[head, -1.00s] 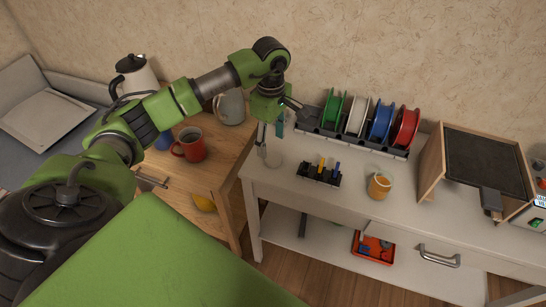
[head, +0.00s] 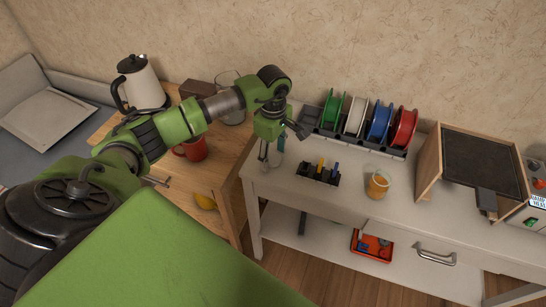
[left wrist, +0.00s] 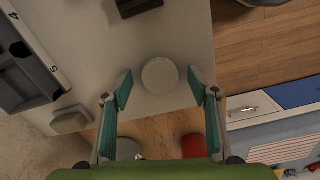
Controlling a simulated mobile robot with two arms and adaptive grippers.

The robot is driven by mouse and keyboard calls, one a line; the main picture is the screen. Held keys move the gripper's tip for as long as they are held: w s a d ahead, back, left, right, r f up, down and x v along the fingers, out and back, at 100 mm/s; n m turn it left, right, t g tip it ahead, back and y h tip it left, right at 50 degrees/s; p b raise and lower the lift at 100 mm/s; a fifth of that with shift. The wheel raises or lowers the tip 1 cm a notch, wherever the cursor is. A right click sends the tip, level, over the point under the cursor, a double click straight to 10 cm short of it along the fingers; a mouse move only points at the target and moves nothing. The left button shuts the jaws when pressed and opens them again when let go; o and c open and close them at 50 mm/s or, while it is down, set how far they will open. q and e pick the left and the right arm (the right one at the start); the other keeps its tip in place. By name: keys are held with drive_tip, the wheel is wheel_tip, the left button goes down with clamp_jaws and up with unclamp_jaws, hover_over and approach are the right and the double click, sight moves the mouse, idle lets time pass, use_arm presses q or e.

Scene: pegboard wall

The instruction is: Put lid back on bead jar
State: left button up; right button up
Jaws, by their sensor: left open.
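The bead jar (head: 377,186) is a small clear jar with orange beads, standing on the white table in the head view. A pale round lid (left wrist: 160,75) lies flat near the table's edge in the left wrist view. In the head view my left gripper hides most of that spot. My left gripper (head: 271,158) points down over the left end of the table. In the left wrist view its fingers (left wrist: 161,88) are open, one on each side of the lid, with nothing held. Whether they are level with the lid I cannot tell. My right gripper is out of view.
A black holder with coloured pieces (head: 319,173) stands between my gripper and the jar. Behind it is a rack of coloured spools (head: 356,127). A wooden table with a red mug (head: 196,149) is at the left. A wooden-sided box (head: 478,165) stands to the right.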

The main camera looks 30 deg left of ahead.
use_arm(q)
drive_tip(key=c, duration=0.8)
drive_tip(key=shift+r, duration=0.15)
drive_tip(key=shift+w+r, duration=0.1)
drive_tip(key=shift+r, duration=0.5)
drive_tip(key=s+d+r+b, duration=0.1)
drive_tip(key=s+d+r, duration=0.2)
drive_tip(key=r, duration=0.1)
drive_tip(key=s+d+r+b, duration=0.1)
drive_tip(key=s+d+r, duration=0.2)
drive_tip(key=s, duration=0.1)
drive_tip(key=s+d+r+b, duration=0.1)
drive_tip(key=s+d+r, duration=0.2)
drive_tip(key=r, duration=0.1)
drive_tip(key=shift+s+d+r, duration=0.15)
drive_tip(key=shift+d+r, duration=0.15)
drive_tip(key=shift+d, duration=0.1)
